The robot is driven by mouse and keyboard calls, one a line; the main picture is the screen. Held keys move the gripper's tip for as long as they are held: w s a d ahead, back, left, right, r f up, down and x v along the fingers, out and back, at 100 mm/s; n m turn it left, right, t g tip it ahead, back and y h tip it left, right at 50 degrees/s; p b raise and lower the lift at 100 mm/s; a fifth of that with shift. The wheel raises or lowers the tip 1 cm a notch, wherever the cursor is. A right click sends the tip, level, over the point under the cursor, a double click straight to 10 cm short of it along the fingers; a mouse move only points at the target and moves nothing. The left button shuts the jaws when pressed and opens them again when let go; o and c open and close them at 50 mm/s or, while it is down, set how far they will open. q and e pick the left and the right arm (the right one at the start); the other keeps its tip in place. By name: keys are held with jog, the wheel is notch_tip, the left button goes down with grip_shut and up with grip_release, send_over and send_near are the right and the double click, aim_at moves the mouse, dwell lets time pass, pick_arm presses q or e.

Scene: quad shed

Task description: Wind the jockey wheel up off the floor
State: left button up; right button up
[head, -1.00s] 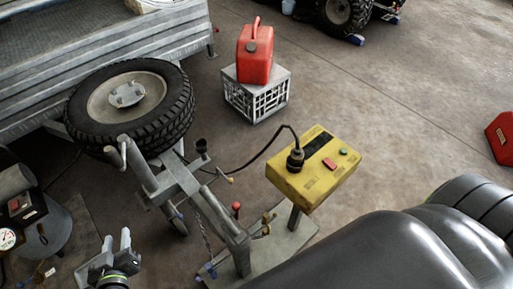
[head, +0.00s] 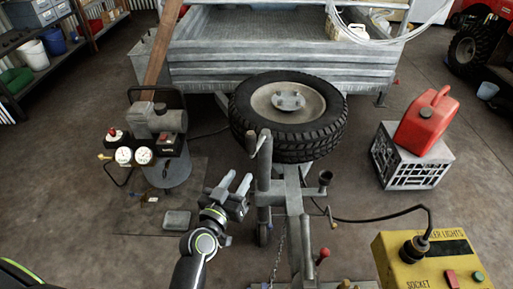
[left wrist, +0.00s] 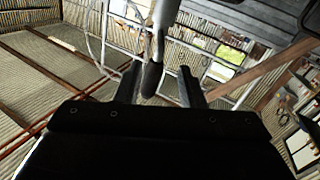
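The jockey wheel's grey post (head: 264,180) stands on the trailer's drawbar, with its crank handle (head: 259,142) at the top. The small wheel (head: 264,236) is low on the post, partly hidden; I cannot tell whether it touches the floor. My left gripper (head: 236,181) is left of the post and below the crank, fingers apart and empty. In the left wrist view a dark grip (left wrist: 152,78) on a grey tube shows between the open fingers (left wrist: 160,88), apparently beyond them and not clasped. My right gripper is not in view.
A spare tyre (head: 328,128) lies behind the post, before the trailer bed (head: 210,74). A compressor (head: 165,145) stands left. A yellow socket box (head: 400,265) is front right; a red fuel can (head: 425,122) sits on a crate (head: 383,160). Floor between compressor and post is mostly clear.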

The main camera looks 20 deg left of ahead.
aim_at(253, 154)
pick_arm(q)
jog(key=w+p, duration=0.1)
jog(key=w, duration=0.2)
jog(key=w+d, duration=0.1)
jog(key=w, duration=0.2)
jog(key=w+p, duration=0.1)
jog(key=w, duration=0.3)
jog(key=shift+d+p, duration=0.15)
jog(key=shift+p, duration=0.2)
jog(key=shift+w+d, duration=0.1)
jog(key=shift+w, duration=0.9)
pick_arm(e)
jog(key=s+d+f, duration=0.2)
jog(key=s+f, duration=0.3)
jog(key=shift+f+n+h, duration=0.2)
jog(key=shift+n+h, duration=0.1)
pick_arm(q)
jog(key=shift+c, duration=0.3)
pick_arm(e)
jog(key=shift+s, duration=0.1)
pick_arm(q)
grip_shut()
